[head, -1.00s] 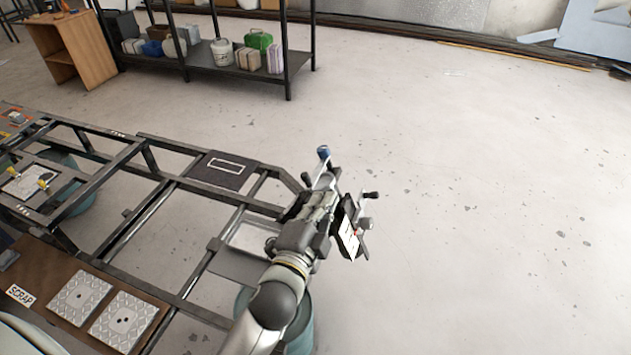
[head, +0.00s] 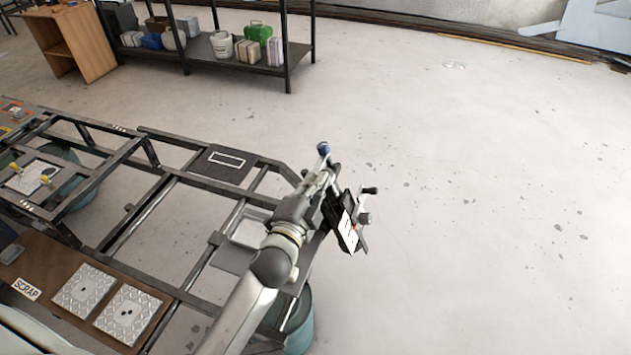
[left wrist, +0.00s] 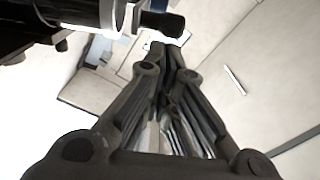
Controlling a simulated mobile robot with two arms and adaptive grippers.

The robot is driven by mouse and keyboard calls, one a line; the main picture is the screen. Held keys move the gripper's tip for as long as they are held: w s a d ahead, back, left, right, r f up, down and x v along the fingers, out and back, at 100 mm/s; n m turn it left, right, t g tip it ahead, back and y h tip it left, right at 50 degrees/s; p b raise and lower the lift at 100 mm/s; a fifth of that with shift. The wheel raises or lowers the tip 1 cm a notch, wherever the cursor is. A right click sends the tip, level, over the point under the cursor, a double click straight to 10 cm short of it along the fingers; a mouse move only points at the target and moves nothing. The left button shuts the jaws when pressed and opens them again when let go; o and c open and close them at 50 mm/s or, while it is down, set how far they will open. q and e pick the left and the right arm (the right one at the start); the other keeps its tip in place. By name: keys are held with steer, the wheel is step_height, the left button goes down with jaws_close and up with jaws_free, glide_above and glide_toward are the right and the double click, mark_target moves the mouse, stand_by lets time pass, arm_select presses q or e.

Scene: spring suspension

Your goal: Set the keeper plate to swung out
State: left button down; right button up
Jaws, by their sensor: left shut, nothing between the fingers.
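My left gripper (head: 321,178) is at the fixture on the near right corner of the dark frame (head: 165,183). In the left wrist view its fingers (left wrist: 168,50) are together and empty. A black knob (left wrist: 166,23) on a bright metal cylinder (left wrist: 75,12) lies just beyond the fingertips; I cannot tell whether they touch. In the head view the fixture shows a blue-tipped end (head: 323,148), a black knob (head: 369,190) and a dark panel with a white label (head: 347,232). I cannot make out which part is the keeper plate; my arm hides much of the fixture. My right gripper is out of view.
A brown board (head: 60,270) with two patterned metal plates and a SCRAP label lies at the lower left. A teal drum (head: 300,325) stands under the frame. A black shelf (head: 225,62) with containers stands at the back. The floor to the right is clear.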

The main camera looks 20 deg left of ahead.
arm_select(q)
steer(key=shift+a+f, duration=0.1)
steer(key=shift+a, duration=0.05)
steer(key=shift+a+f+m+h, duration=0.1)
steer(key=shift+a+m+h, duration=0.2)
steer(key=shift+h, duration=0.2)
